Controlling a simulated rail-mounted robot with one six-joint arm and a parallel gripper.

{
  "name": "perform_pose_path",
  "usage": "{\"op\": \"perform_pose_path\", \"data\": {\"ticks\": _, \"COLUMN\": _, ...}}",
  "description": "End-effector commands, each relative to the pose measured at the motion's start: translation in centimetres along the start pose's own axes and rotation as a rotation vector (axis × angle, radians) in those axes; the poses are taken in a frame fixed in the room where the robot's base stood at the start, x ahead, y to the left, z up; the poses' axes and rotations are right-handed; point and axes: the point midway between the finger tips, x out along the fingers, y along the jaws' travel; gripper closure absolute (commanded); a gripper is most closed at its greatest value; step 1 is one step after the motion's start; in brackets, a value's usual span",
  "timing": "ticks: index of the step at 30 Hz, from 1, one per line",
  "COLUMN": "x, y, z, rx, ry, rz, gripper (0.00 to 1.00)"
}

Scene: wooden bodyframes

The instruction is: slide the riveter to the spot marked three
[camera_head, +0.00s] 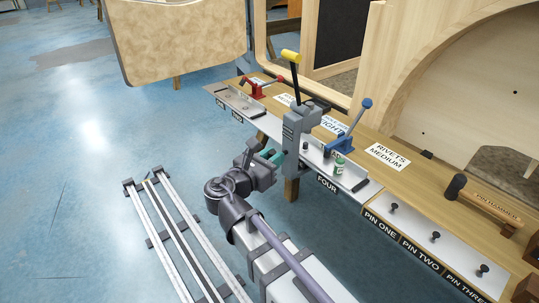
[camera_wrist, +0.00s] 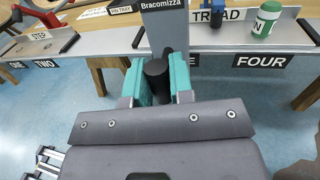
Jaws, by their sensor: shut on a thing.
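The riveter (camera_head: 292,135) is an upright grey column with a black lever and yellow grip, standing at the rail's front edge. Its labelled column also shows in the wrist view (camera_wrist: 165,28). My gripper (camera_head: 276,156) is at its front; in the wrist view the teal fingers (camera_wrist: 160,78) are shut on its black knob (camera_wrist: 156,72). The label of spot three (camera_wrist: 214,61) is partly hidden by the riveter and finger, showing only its right end. The label FOUR (camera_wrist: 262,62) is to the right; TWO (camera_wrist: 45,63) and ONE (camera_wrist: 9,76) are to the left.
A blue-handled press (camera_head: 345,135) and a green-and-white can (camera_head: 339,165) stand right of the riveter. A red clamp tool (camera_head: 255,86) is at the rail's left end. The rail between TWO and the riveter looks largely clear. A pin board (camera_head: 420,232) lies at right.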

Motion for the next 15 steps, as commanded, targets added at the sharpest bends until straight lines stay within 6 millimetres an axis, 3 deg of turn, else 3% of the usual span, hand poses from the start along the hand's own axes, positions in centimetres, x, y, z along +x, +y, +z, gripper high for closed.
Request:
{"op": "perform_pose_path", "data": {"ticks": 5, "x": 0.00, "y": 0.05, "z": 0.01, "rx": 0.001, "ry": 0.000, "rz": 0.001, "gripper": 1.00}}
{"op": "perform_pose_path", "data": {"ticks": 6, "x": 0.00, "y": 0.06, "z": 0.01, "rx": 0.001, "ry": 0.000, "rz": 0.001, "gripper": 0.75}}
{"op": "perform_pose_path", "data": {"ticks": 12, "x": 0.00, "y": 0.06, "z": 0.01, "rx": 0.000, "ry": 0.000, "rz": 0.001, "gripper": 0.56}}
{"op": "perform_pose_path", "data": {"ticks": 15, "x": 0.00, "y": 0.05, "z": 0.01, "rx": 0.000, "ry": 0.000, "rz": 0.001, "gripper": 0.55}}
